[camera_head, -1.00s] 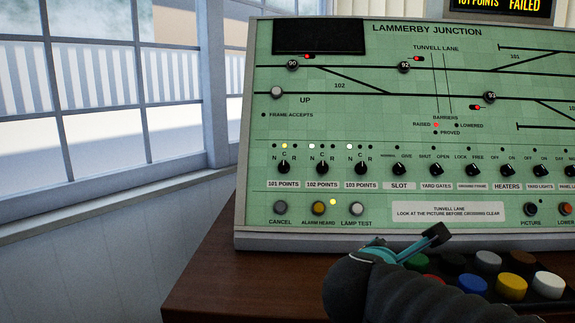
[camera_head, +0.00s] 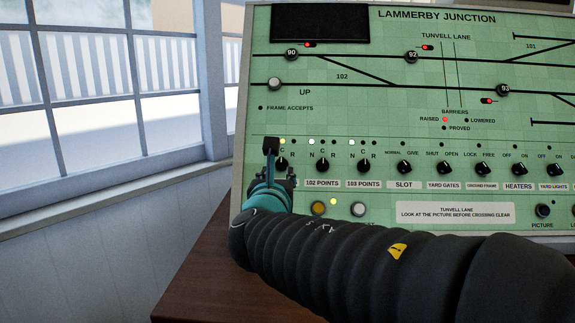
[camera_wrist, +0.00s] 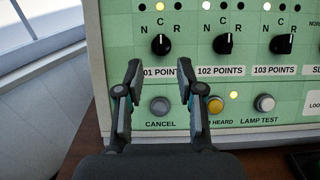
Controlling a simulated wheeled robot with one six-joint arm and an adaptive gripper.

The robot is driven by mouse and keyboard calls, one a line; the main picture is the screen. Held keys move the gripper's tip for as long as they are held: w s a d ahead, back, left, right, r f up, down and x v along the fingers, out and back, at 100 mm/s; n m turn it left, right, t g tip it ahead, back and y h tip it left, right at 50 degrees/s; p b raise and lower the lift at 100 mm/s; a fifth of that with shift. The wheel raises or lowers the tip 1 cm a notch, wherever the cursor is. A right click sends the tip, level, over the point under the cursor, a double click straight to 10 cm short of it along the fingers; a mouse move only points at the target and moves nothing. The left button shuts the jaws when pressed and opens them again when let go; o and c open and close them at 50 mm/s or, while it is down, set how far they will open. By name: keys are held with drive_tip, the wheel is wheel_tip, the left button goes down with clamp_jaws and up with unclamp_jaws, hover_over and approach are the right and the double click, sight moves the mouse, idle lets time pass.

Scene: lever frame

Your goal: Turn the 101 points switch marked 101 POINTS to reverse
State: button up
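The 101 points switch (camera_wrist: 161,44) is a black rotary knob on the green panel, with N at its left, C above and R at its right. Its pointer appears upright toward C, and the middle lamp (camera_wrist: 160,6) above it glows yellow. In the head view the knob (camera_head: 282,164) shows partly behind my gripper (camera_head: 271,160). In the wrist view my gripper (camera_wrist: 158,72) is open and empty. Its two fingertips stand apart below the knob, at either side of it, over the 101 POINTS label (camera_wrist: 160,72). I cannot tell whether they touch the panel.
The 102 points knob (camera_wrist: 223,44) and 103 points knob (camera_wrist: 281,44) sit close at the right. The cancel button (camera_wrist: 160,106) and orange alarm heard button (camera_wrist: 214,105) lie below. A window (camera_head: 100,80) and wall are at the left.

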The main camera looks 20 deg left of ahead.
sight(281, 164)
drive_tip(key=x, duration=0.6)
drive_tip(key=shift+w+p, duration=0.2)
drive_tip(key=shift+p, duration=0.1)
clamp_jaws()
